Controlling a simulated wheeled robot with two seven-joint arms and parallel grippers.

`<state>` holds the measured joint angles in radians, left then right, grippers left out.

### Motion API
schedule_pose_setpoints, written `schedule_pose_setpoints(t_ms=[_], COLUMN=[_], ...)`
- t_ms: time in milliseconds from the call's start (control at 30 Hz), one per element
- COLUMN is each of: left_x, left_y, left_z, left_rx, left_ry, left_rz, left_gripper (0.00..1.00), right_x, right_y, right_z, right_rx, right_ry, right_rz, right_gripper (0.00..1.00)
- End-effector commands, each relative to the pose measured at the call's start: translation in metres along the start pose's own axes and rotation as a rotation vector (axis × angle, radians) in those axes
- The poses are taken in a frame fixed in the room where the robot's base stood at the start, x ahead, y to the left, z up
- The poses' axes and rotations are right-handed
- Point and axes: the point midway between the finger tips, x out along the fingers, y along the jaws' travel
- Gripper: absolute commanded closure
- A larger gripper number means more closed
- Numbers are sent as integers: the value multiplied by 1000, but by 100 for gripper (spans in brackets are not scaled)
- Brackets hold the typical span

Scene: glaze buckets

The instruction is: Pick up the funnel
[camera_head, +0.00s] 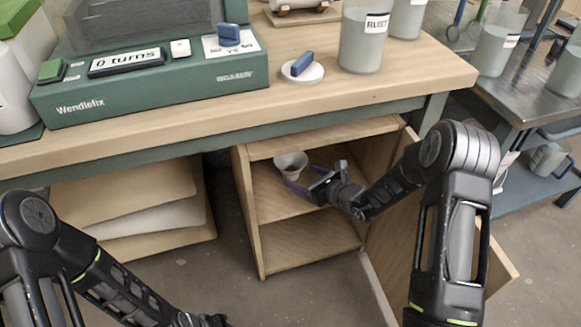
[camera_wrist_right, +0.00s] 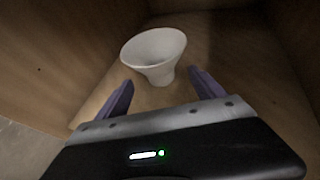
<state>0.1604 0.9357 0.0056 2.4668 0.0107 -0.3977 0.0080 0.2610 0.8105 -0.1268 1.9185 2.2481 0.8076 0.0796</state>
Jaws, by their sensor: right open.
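A whitish funnel (camera_head: 291,164) stands wide end up on the upper shelf (camera_head: 272,207) of the open wooden cabinet under the workbench. In the right wrist view the funnel (camera_wrist_right: 154,52) is just ahead of my right gripper (camera_wrist_right: 160,90), with its narrow lower part between and slightly beyond the two purple fingertips. My right gripper (camera_head: 296,180) is open and reaches into the cabinet from the right; I see no contact with the funnel. My left arm shows at the lower left; only a dark part near its end shows at the bottom edge, and its fingers are out of view.
The cabinet's left wall (camera_head: 246,205) and open door (camera_head: 395,240) flank the shelf. Above is the bench top (camera_head: 300,100), with a green Wendlefix machine (camera_head: 150,85) and a labelled bucket (camera_head: 362,45). Boards (camera_head: 150,215) lean under the bench at left.

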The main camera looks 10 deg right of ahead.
Motion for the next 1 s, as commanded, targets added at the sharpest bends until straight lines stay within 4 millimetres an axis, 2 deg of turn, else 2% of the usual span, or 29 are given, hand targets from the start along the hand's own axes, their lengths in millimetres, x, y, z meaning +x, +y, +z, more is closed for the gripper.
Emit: schedule_pose_setpoints(t_ms=[333, 533, 700, 1000], left_x=[4, 23, 25, 24], left_y=[-1, -7, -9, -8], left_z=[0, -2, -3, -3], left_rx=[0, -1, -2, -2], left_ry=[2, 8, 9, 8], left_rz=[0, 1, 2, 3], left_gripper=[64, 64, 64, 64], right_x=[6, 34, 51, 52], right_y=[1, 1, 1, 0], right_z=[-2, -5, -2, 0], right_rx=[-1, -2, -1, 0], right_ry=[0, -1, 0, 1], right_rz=[1, 2, 1, 1], right_gripper=[21, 21, 21, 21])
